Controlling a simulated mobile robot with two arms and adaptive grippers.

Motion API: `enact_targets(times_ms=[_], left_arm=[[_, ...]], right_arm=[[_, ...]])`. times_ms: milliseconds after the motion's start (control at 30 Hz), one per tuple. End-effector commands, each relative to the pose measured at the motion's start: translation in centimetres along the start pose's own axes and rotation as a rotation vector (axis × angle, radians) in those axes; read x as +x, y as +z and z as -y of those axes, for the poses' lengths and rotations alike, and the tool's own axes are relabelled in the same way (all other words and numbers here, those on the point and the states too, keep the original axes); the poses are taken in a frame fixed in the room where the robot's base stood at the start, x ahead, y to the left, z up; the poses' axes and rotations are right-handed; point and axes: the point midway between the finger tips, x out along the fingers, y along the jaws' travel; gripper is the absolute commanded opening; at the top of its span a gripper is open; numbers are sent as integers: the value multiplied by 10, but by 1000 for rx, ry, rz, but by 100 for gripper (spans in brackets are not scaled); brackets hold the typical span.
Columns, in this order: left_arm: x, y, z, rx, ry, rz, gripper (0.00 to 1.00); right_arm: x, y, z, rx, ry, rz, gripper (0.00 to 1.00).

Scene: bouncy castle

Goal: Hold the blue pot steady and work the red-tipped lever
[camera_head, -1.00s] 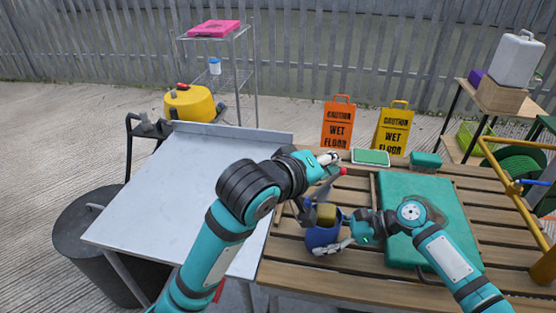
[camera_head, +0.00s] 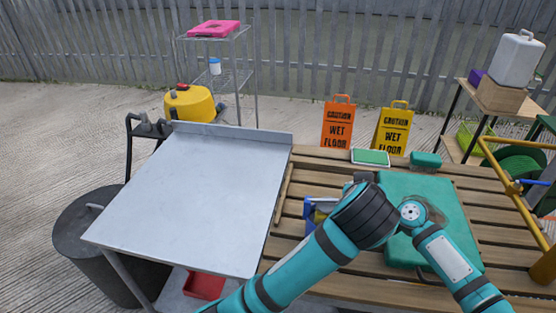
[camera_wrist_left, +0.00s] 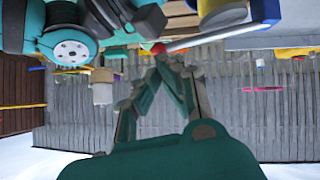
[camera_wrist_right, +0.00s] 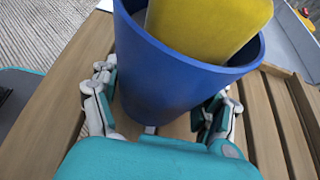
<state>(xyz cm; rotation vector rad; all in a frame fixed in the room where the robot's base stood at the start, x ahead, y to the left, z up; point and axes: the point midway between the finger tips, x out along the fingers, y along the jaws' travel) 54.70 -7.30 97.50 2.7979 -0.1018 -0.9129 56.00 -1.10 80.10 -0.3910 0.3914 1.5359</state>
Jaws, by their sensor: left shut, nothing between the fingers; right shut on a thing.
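The blue pot (camera_wrist_right: 180,75) stands on the slatted wooden table, with a yellow block (camera_wrist_right: 210,22) inside its mouth. My right gripper (camera_wrist_right: 160,108) has its fingers on either side of the pot and is shut on it. In the head view only a bit of the pot (camera_head: 311,212) shows; my left arm covers the rest and both grippers. The lever's red tip (camera_wrist_left: 158,48) and grey rod (camera_wrist_left: 205,40) show in the left wrist view. My left gripper (camera_wrist_left: 164,62) is shut and empty, its fingertips close to the red tip; I cannot tell whether they touch.
A green case (camera_head: 440,215) lies beside the pot on the wooden table (camera_head: 285,268). A bare metal table (camera_head: 195,200) adjoins it on the left. Two caution signs (camera_head: 338,124) stand behind. A yellow rail (camera_head: 520,210) is at the right.

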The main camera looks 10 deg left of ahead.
Motion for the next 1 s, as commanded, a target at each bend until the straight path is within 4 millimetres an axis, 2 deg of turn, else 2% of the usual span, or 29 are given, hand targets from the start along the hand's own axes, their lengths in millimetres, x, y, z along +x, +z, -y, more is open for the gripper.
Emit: enact_targets(times_ms=[200, 767, 1000], left_arm=[[4, 7, -2, -1, 1, 3, 0], [5, 7, -3, -2, 2, 2, 0], [-5, -8, 5, -38, 26, -1, 0]], right_arm=[[0, 1, 0, -1, 1, 1, 59], [0, 1, 0, -1, 1, 1, 59], [0, 1, 0, -1, 1, 1, 59]])
